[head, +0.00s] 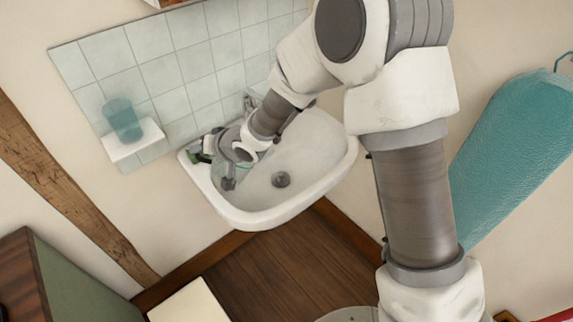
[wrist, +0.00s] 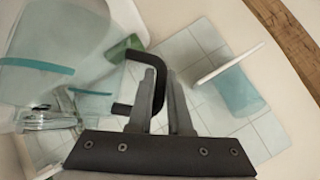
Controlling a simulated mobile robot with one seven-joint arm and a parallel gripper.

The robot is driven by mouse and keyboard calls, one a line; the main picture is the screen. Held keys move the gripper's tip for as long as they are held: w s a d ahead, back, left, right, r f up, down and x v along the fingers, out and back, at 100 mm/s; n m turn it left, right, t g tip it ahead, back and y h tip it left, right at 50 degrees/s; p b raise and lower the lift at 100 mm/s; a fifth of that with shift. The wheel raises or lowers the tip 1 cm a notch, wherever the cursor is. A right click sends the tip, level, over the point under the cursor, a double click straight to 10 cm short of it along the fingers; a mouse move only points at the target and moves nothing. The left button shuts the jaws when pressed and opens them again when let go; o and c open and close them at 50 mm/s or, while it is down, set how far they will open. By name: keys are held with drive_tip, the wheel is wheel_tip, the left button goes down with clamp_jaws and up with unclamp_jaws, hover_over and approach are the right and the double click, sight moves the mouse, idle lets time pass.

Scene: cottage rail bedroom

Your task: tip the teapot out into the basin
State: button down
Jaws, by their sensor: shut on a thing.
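My gripper (head: 230,172) is low over the left part of the white basin (head: 315,172), which hangs on the wall. In the wrist view my gripper (wrist: 162,78) is shut on the black handle of the teapot (wrist: 35,66). The teapot looks pale and see-through, with teal bands, and lies to the left of the fingers. In the head view my wrist mostly hides the teapot (head: 247,167); a teal line shows over the bowl. Its exact tilt and contents cannot be made out. The drain (head: 281,180) is visible.
A tap (head: 249,102) stands at the basin's back. A green thing (head: 204,154) lies by its left rim. A teal cup (head: 122,120) stands on a small white wall shelf (head: 134,140). A teal ironing board (head: 515,140) hangs at right.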

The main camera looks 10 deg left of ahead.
drive_tip(key=s+a+f+n+t+h+b, duration=0.1)
drive_tip(key=a+f+b, duration=0.3)
drive_tip(key=b, duration=1.2)
drive_tip(key=shift+s+a+f+n+h+b, duration=0.15)
drive_tip(key=shift+s+f+n+h+b, duration=0.35)
drive_tip(key=shift+s+h, duration=0.35)
drive_tip(key=shift+s+a+f+t+b, duration=0.1)
drive_tip(key=shift+s+a+t+b, duration=0.15)
drive_tip(key=shift+b, duration=0.9)
drive_tip(key=f+h+b, duration=0.1)
drive_tip(key=b, duration=0.3)
drive_tip(key=s+a+f+n+t+h+b, duration=0.1)
drive_tip(key=b, duration=0.3)
drive_tip(key=shift+a+f, duration=0.1)
drive_tip(key=shift+a, duration=0.2)
